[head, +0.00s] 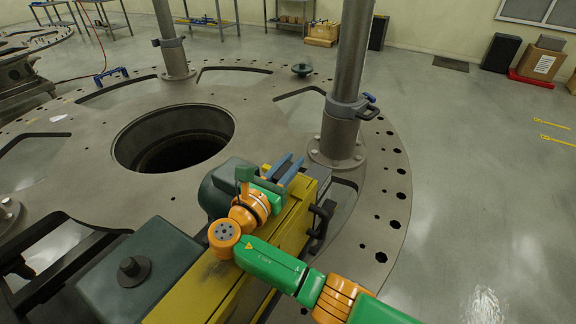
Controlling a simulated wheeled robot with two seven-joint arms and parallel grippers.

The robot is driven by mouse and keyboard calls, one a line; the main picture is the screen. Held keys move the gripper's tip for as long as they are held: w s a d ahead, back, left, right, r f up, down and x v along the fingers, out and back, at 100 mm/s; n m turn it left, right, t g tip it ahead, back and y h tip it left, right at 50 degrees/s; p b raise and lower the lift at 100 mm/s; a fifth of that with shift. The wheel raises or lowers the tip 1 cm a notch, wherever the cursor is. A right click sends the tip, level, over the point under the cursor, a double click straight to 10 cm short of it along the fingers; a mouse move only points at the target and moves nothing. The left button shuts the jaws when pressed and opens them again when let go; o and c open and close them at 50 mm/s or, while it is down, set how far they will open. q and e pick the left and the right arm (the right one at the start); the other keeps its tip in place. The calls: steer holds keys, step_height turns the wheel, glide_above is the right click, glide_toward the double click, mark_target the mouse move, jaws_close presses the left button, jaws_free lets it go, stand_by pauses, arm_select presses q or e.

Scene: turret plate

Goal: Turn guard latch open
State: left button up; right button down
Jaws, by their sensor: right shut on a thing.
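My right gripper (287,169) is at the far end of the yellow guard housing (213,289), its blue-grey fingers over the top edge. It is shut on a small part there, which looks like the guard latch; the fingers hide most of it, so its angle cannot be told. My green and orange right arm comes in from the lower right. A dark handle (320,219) sticks out from the right side of the housing, just right of the gripper and apart from it. My left gripper is not in view.
The large round turret plate (385,205) surrounds the housing, with a wide round hole (175,142) to the left. A grey post (345,90) with a clamp stands close behind the gripper. A dark green box (140,268) sits at lower left. Open floor lies to the right.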

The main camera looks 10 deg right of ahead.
steer(key=shift+r, duration=0.2)
stand_by(0.3)
steer(key=c, duration=0.8)
jaws_free()
steer(key=shift+d, duration=0.1)
steer(key=shift+c, duration=0.2)
steer(key=shift+o, duration=0.4)
steer(key=shift+w+d+f, duration=0.1)
steer(key=shift+f, duration=0.1)
